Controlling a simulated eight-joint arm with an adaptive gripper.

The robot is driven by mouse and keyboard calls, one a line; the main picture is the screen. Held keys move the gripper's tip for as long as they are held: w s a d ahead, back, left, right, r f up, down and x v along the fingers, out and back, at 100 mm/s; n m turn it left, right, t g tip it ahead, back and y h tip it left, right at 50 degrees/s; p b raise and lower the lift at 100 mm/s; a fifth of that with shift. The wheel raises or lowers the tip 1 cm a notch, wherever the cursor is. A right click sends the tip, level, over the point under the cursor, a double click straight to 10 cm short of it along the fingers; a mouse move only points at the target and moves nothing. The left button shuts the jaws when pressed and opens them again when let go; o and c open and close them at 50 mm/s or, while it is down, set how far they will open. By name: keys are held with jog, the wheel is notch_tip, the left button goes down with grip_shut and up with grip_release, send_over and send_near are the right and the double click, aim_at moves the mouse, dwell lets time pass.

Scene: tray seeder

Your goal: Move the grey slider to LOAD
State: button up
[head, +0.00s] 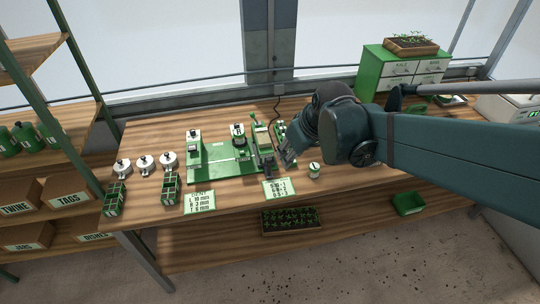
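The tray seeder is a green base plate (212,171) on the wooden bench, with a white-and-green post at its left, a round dial (238,130) at the back and green upright parts at its right. A small dark grey piece (266,164) sits at the seeder's right end; I cannot tell whether it is the grey slider. No LOAD mark is readable. My gripper (287,158) points down and left just right of that piece. It is small and partly covered by my wrist, so its finger opening and any contact cannot be told.
A small white-and-green pot (314,170) stands right of my gripper. Two printed cards (199,201) (276,187) lie at the front edge. Several white lidded pots (145,163) and green seed racks (171,187) stand at left. A green drawer cabinet (376,78) stands at back right.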

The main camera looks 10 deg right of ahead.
jog(key=w+f+n+g+p, duration=0.1)
jog(key=w+f+n+p, duration=0.2)
jog(key=w, duration=0.5)
jog(key=n+g+y+p, duration=0.1)
jog(key=n+y+p, duration=0.1)
send_near(270, 159)
jog(key=shift+w+a+f, duration=0.3)
jog(key=shift+f, duration=0.3)
jog(key=shift+f, duration=0.1)
jog(key=shift+x, duration=3.75)
jog(key=shift+c, duration=0.7)
grip_shut()
